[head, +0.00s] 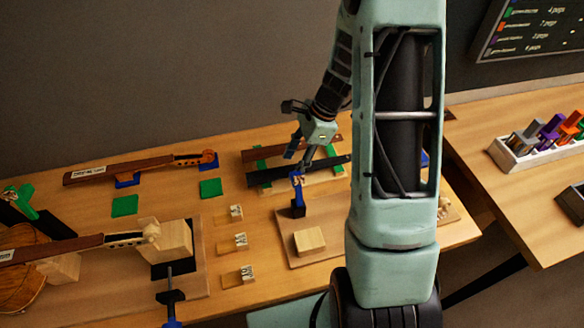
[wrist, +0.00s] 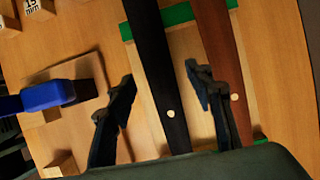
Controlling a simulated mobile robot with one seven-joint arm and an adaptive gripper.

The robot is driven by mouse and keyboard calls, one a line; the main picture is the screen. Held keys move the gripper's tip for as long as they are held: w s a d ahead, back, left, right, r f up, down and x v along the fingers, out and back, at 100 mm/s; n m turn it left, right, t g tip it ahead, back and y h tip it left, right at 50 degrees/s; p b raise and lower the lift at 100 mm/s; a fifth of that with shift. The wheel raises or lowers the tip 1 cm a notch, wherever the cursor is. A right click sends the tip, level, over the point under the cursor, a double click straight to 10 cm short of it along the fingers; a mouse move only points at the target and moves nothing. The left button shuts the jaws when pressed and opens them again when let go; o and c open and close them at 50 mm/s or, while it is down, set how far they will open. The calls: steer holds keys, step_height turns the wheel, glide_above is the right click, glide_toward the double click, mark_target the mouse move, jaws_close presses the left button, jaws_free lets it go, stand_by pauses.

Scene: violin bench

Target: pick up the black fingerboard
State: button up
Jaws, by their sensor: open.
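The black fingerboard (head: 268,175) lies on a pale wooden rack (wrist: 189,50) with green strips, and part of it is behind my gripper in the head view. In the wrist view the black fingerboard (wrist: 153,60) runs lengthwise between my two fingers, with a pale dot on it. My gripper (head: 300,157) is open above the rack, and its fingers (wrist: 160,76) are apart on either side of the board with gaps visible. I cannot tell how far the fingertips are above the rack. A reddish-brown fingerboard (wrist: 219,60) lies parallel on the right, partly covered by the right finger.
A blue clamp (wrist: 50,95) stands left of the rack in the wrist view. A wooden block (head: 309,241) lies in front. Small labelled blocks (head: 237,212) and green pads (head: 210,188) lie left. A violin neck (head: 130,174) rests on blue supports behind.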

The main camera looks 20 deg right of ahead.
steer(key=shift+a+f, duration=0.1)
steer(key=shift+f, duration=0.15)
steer(key=shift+c, duration=0.7)
steer(key=c, duration=1.1)
